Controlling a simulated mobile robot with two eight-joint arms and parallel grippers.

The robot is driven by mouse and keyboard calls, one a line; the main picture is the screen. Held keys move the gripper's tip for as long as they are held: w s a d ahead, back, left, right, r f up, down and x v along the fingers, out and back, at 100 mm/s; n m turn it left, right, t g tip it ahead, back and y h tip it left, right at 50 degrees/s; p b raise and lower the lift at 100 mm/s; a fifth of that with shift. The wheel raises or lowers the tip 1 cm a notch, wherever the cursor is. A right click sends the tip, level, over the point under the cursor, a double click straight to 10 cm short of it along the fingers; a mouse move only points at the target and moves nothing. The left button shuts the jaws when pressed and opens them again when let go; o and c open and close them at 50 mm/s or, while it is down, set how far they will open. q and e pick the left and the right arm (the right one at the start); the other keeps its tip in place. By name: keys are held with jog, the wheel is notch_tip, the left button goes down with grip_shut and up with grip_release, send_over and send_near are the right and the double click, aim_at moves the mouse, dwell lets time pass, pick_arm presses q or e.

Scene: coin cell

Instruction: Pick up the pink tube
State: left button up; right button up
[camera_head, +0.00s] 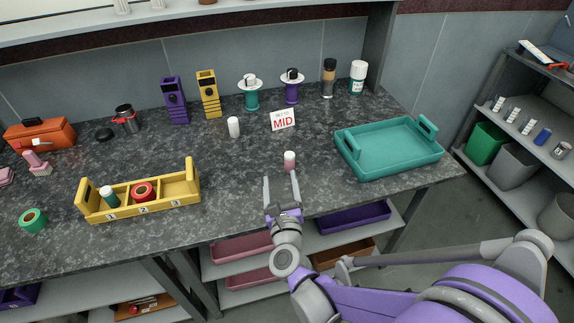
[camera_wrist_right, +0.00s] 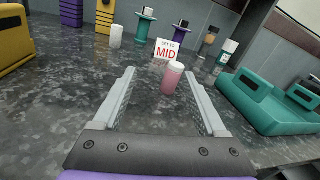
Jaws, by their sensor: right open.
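The pink tube (camera_head: 290,161) is a small upright cylinder with a white cap. The fingers of the right gripper (camera_wrist_right: 160,78) are spread wide in the wrist view. My left gripper is not in view.
A "SET TO MID" sign (camera_head: 283,120) stands behind the tube, and a white cylinder (camera_head: 234,127) to its left. A teal tray (camera_head: 390,168) lies to the right. A yellow three-slot rack (camera_head: 190,187) stands at the left. The counter around the tube is clear.

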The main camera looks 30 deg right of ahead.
aim_at(290, 160)
jog(key=d+m, duration=0.1)
jog(key=d+f+m+h, duration=0.1)
jog(key=m, duration=0.1)
jog(key=shift+s+d+f+m+g+h, duration=0.2)
jog(key=shift+m+g+h, duration=0.1)
jog(key=shift+g, duration=0.1)
jog(key=b+x, duration=0.1)
jog(key=x, duration=0.9)
jog(key=shift+w+d, duration=0.15)
jog(key=shift+d, duration=0.1)
grip_shut()
